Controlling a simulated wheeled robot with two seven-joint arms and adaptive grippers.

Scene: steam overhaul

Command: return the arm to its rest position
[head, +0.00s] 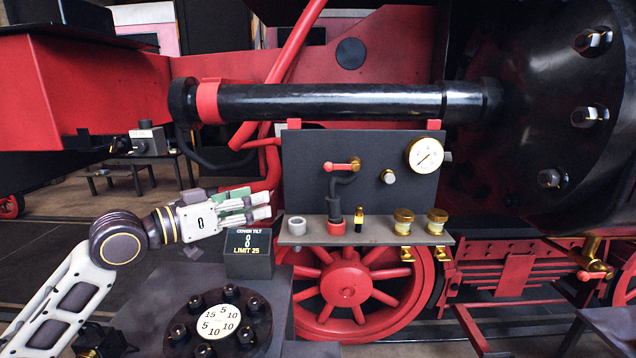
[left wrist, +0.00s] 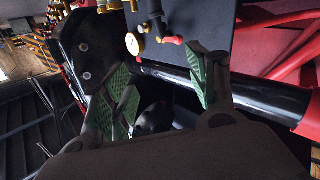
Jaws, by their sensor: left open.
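My left arm comes in from the lower left in the head view. Its gripper (head: 262,205) is open and empty, pointing right, above and behind the dark box marked "COVER TILT" and "LIMIT 25" (head: 249,254). In the left wrist view the left gripper's green-padded fingers (left wrist: 165,95) stand apart with nothing between them. The dark panel (head: 310,165) with its shelf (head: 375,240) is to the right of the gripper. My right gripper does not show in either view.
The shelf holds a grey ring (head: 297,225), a red-based valve (head: 336,218) and two brass-capped pieces. A gauge (head: 426,154) is on the panel; it also shows in the wrist view (left wrist: 134,44). A bolted round cover (head: 257,328) with a numbered dial (head: 219,321) sits below the gripper.

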